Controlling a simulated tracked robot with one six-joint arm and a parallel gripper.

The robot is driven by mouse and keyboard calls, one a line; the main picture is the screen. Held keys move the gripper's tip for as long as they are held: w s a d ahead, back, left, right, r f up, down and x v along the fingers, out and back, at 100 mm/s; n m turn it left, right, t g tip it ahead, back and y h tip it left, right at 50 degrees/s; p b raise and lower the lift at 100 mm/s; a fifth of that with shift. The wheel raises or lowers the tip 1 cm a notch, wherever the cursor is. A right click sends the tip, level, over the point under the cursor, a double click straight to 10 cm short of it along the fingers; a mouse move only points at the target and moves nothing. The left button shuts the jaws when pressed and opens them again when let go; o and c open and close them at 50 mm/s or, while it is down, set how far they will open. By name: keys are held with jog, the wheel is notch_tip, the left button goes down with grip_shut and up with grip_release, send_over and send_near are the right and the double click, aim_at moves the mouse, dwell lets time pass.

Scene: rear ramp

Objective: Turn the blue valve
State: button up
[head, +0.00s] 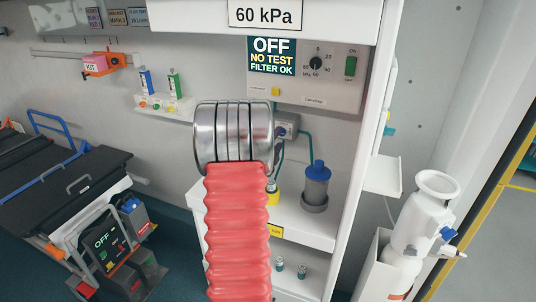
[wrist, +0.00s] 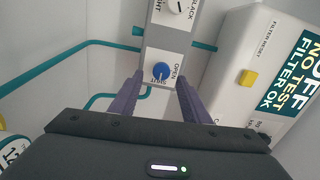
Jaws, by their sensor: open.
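My gripper (wrist: 159,83) has two purple fingers, open, one on each side of the knob. The fingertips reach to about the knob's level in the picture; I cannot tell whether they touch it. No object is held.
A white unit with an OFF, NO TEST, FILTER OK sign (wrist: 296,85) and a yellow button (wrist: 248,77) stands close on the right. Teal tubes (wrist: 85,48) run along the wall. A blue-topped canister (head: 316,186) stands on the shelf. A black-and-white knob (wrist: 178,6) is above the valve.

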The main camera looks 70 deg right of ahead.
jog(key=a, duration=1.1)
jog(key=shift+w, duration=0.45)
